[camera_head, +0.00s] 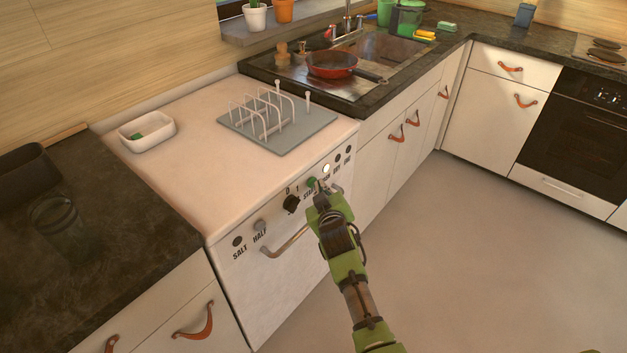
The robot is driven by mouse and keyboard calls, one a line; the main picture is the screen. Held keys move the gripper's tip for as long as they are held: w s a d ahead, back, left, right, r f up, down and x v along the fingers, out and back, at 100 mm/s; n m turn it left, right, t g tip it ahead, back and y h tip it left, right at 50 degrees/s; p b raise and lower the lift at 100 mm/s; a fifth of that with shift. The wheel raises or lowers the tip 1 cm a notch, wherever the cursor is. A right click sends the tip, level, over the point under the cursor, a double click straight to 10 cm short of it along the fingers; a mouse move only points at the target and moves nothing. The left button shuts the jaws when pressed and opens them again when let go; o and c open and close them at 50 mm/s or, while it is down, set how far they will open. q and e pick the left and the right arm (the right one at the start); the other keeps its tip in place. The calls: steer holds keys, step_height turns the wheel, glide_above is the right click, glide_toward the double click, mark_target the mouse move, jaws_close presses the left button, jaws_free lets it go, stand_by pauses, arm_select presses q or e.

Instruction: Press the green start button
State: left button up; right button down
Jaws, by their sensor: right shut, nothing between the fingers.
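The green start button (311,183) is on the front control panel of the white dishwasher (228,276), above the START lettering. My right gripper (321,187) is shut and empty, with its fingertips at the panel right beside the green button. I cannot tell whether the fingertips touch the button. The gripper covers part of the panel and its lettering. My left gripper is not in view.
The panel also has a black knob (292,204), a HALF button (260,226) and a SALT cap (238,242). A handle bar (283,243) runs below. A dish rack (277,123) and a white dish (147,131) stand on top. The floor (470,260) at right is clear.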

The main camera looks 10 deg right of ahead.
steer(key=shift+s+a+f, duration=0.15)
steer(key=shift+s+a, duration=0.1)
steer(key=shift+a, duration=0.05)
steer(key=s+d+p, duration=0.3)
steer(key=s, duration=0.1)
steer(key=shift+d+p, duration=0.2)
steer(key=shift+p, duration=0.1)
stand_by(0.8)
